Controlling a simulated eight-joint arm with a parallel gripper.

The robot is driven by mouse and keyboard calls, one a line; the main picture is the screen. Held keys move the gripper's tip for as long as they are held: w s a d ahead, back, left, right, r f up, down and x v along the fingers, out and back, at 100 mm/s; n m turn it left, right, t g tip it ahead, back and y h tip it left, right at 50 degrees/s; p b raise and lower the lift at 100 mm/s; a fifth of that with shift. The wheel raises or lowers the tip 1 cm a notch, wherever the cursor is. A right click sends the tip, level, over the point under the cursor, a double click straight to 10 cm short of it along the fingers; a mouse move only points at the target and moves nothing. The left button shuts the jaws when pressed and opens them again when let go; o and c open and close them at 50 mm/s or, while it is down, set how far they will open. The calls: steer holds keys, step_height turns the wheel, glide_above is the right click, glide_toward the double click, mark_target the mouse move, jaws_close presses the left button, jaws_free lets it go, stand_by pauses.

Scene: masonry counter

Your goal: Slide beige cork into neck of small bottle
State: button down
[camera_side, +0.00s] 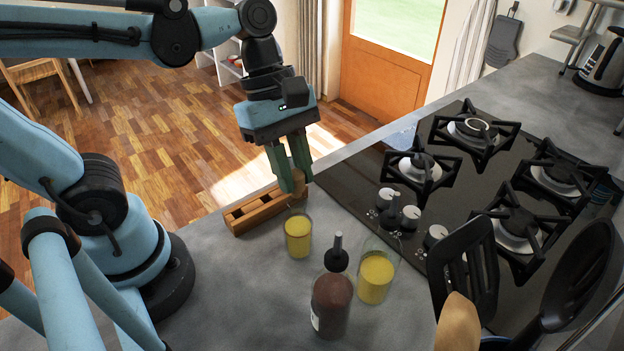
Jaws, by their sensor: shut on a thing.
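My gripper (296,184) points down over the right end of a wooden rack, its green fingers closed on a small beige piece that looks like the cork (298,182). The fingers hide most of it. Just in front of the rack stands a small glass vessel (298,236) with yellow contents. A second, larger glass vessel (375,277) with yellow contents stands to its right. A dark brown bottle (331,303) with a black pourer top stands upright nearest the camera. I cannot tell for sure which vessel is the small bottle.
The wooden rack (250,216) lies on the grey counter (235,290) near its far edge. A black gas hob (345,183) with knobs fills the right side. Black utensils, including a slotted turner (466,262), rise at the front right. The counter left of the bottles is clear.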

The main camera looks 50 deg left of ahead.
steer(key=shift+f, duration=1.35)
steer(key=c, duration=0.9)
jaws_free()
steer(key=v, duration=1.2)
steer(key=w+a+f+m+t+y, duration=0.1)
steer(key=f+m+t, duration=0.1)
steer(key=m, duration=0.4)
steer(key=w+a+f+m+t+y, duration=0.1)
steer(key=w+a+f+m+t, duration=0.1)
steer(key=f+m, duration=0.2)
steer(key=w+a+f+m+t+y, duration=0.2)
steer(key=f+m+t, duration=0.1)
steer(key=m, duration=0.4)
steer(key=shift+f+m, duration=0.4)
steer(key=shift+f, duration=0.2)
